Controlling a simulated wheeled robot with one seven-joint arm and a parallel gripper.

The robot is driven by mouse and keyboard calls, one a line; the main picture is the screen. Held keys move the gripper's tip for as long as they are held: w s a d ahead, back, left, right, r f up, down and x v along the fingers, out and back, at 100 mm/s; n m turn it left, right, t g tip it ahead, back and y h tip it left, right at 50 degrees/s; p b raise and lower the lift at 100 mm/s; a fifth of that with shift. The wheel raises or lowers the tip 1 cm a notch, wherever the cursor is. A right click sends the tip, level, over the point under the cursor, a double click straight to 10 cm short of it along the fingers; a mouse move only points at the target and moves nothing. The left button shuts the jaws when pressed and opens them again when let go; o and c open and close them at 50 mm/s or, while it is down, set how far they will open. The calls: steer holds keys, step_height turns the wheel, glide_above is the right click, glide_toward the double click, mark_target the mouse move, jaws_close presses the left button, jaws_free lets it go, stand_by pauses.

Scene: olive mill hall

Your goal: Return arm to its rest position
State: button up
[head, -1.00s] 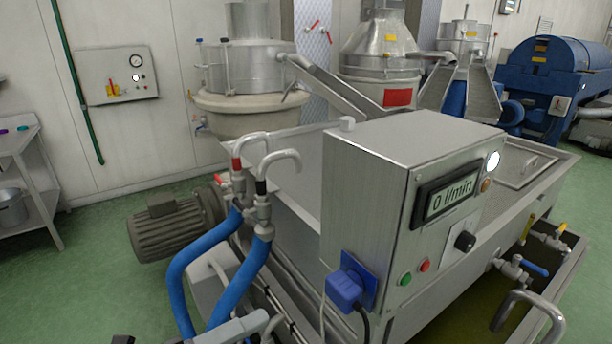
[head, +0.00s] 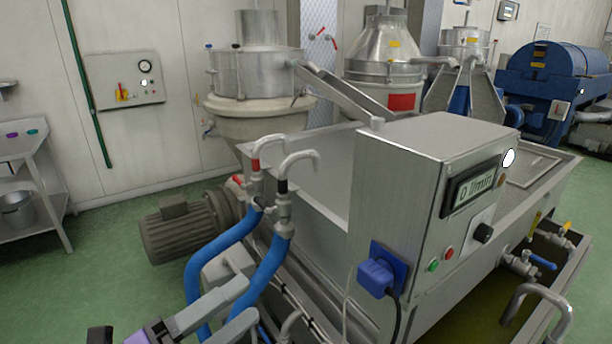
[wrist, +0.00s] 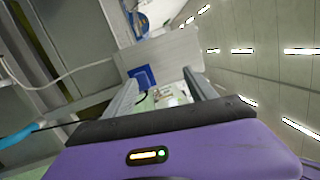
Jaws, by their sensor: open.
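My gripper (head: 222,318) shows at the bottom of the head view, low and left of the control box. Its two grey fingers are apart with nothing seen between them. In the wrist view my gripper (wrist: 172,95) is also open and empty, its fingers reaching out from the purple body. The steel control box (head: 400,190) stands right of my gripper, apart from it in the head view; its display reads 0 l/min. A blue plug (head: 376,277) sits in the socket on its near side. The control box also shows, tilted, in the wrist view (wrist: 160,52).
Two blue hoses (head: 227,258) rise beside my gripper to hooked steel pipes. A grey motor (head: 180,235) lies behind them. A steel trough (head: 330,165) runs behind the control box. A shelf (head: 30,160) stands at left. Green floor (head: 110,290) is open at lower left.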

steer(key=d+r+n+t+y, duration=0.4)
steer(key=r+n+t, duration=0.45)
steer(key=t, duration=0.35)
steer(key=s+d+f+n+g+y, duration=0.3)
steer(key=s+d+f+n+y, duration=0.45)
steer(key=f+n+y, duration=0.35)
steer(key=s+d+f+n+g+y, duration=0.3)
steer(key=s+d+f+n+y, duration=0.4)
steer(key=n, duration=0.7)
steer(key=s+d+f+m+g+h, duration=0.2)
steer(key=s+d, duration=0.3)
steer(key=s, duration=0.3)
steer(key=s+d+f+m+g+h, duration=0.2)
steer(key=s+d+f+m+h, duration=0.1)
steer(key=s+d+f+h, duration=0.2)
steer(key=s+d, duration=0.1)
steer(key=s, duration=0.1)
steer(key=shift+s+g+h, duration=0.3)
steer(key=shift+s+g, duration=0.1)
